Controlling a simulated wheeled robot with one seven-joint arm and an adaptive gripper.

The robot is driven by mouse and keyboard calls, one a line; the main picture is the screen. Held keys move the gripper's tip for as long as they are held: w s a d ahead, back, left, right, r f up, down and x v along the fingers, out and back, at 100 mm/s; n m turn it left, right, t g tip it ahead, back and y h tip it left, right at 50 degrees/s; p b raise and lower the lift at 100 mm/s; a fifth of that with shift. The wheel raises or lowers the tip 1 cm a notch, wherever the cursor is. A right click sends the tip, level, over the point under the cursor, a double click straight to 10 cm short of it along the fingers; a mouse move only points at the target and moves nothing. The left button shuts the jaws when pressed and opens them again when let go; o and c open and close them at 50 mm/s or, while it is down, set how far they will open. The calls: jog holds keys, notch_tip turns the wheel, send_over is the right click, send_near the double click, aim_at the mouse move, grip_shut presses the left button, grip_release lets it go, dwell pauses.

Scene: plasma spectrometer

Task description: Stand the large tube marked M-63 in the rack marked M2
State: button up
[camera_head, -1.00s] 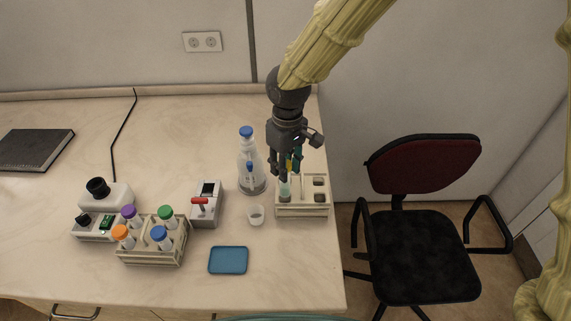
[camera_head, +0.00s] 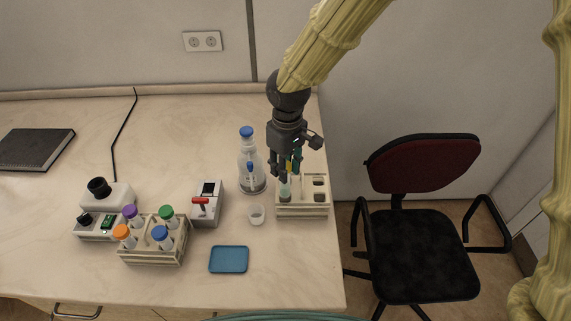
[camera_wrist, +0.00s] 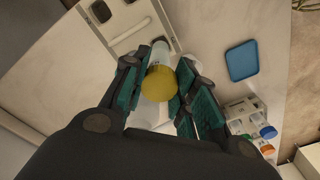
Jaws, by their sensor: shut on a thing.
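My gripper (camera_head: 285,167) is at the right end of the bench, over the left part of a pale rack (camera_head: 303,211). In the wrist view my gripper (camera_wrist: 160,88) is shut on a tube with a yellow cap (camera_wrist: 159,84). The tube's clear lower body (camera_wrist: 161,55) reaches down at the rack's left side, and in the head view its lower part (camera_head: 285,190) shows in the rack's left opening. It looks close to upright. No marking on tube or rack is readable. The rack (camera_wrist: 128,40) also shows in the wrist view, with dark empty openings.
A second rack (camera_head: 152,254) holds several capped tubes. A blue tray (camera_head: 229,259) lies near the front edge. A switch box (camera_head: 207,205) stands between.

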jog(key=shift+f, duration=0.2)
dwell(0.3)
jog(key=shift+f+b, duration=0.8)
jog(key=shift+f, duration=0.95)
jog(key=shift+f+b, duration=0.55)
jog(key=shift+f, duration=0.7)
jog(key=o, duration=1.1)
jog(key=shift+o, duration=0.2)
notch_tip(320, 180, up, 12)
jog(key=shift+s+d, duration=0.1)
jog(key=shift+d, duration=0.05)
